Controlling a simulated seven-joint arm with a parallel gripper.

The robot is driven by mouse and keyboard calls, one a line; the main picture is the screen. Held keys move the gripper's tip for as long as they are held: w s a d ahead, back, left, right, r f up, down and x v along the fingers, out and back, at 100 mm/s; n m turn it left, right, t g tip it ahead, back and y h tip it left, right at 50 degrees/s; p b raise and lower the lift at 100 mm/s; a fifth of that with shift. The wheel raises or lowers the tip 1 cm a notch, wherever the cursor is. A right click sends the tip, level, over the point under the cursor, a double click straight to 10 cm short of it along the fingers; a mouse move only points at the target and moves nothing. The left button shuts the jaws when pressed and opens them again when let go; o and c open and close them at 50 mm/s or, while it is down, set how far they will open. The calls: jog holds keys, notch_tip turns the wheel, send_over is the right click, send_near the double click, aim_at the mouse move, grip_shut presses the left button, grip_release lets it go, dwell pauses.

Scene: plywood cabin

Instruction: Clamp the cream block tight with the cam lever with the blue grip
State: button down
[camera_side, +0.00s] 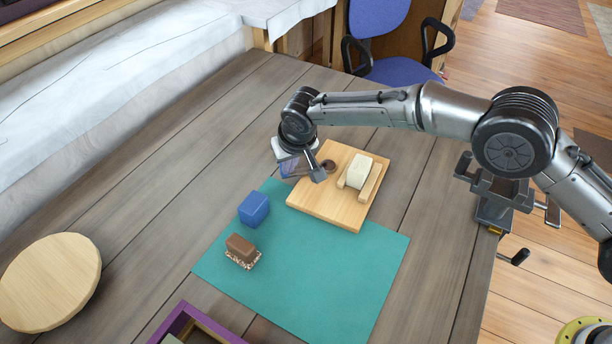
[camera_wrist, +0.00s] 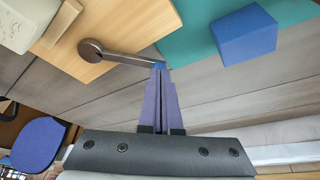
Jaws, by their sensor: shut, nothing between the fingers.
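The cream block (camera_side: 359,170) sits between two wooden rails on a light wooden board (camera_side: 325,205). It is partly cut off at the top left of the wrist view (camera_wrist: 24,20). The cam lever (camera_wrist: 125,57) has a dark round pivot (camera_wrist: 90,50) on the board near one rail, with a visible gap between them. Its arm reaches past the board's edge to a blue grip (camera_wrist: 159,66), mostly hidden by my fingertips. My gripper (camera_wrist: 161,72) is shut and empty, its tips at the grip; whether they touch I cannot tell. In the side view my gripper (camera_side: 290,168) is low beside the board.
A blue block (camera_side: 254,208) and a brown brush-like block (camera_side: 241,249) lie at the left of the teal mat (camera_side: 310,270). Bare table lies behind the board.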

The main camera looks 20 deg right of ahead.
jog(key=shift+w+a+m+h, duration=0.2)
jog(key=shift+w+m+h, duration=0.1)
jog(key=shift+w+m, duration=0.7)
jog(key=shift+w, duration=0.5)
jog(key=shift+s, duration=0.5)
jog(key=s, duration=0.3)
jog(key=shift+s+a+r, duration=0.15)
jog(key=shift+a+r, duration=0.1)
jog(key=shift+r, duration=0.05)
jog(key=v, duration=0.9)
jog(key=shift+a+r, duration=0.15)
jog(key=shift+r, duration=0.05)
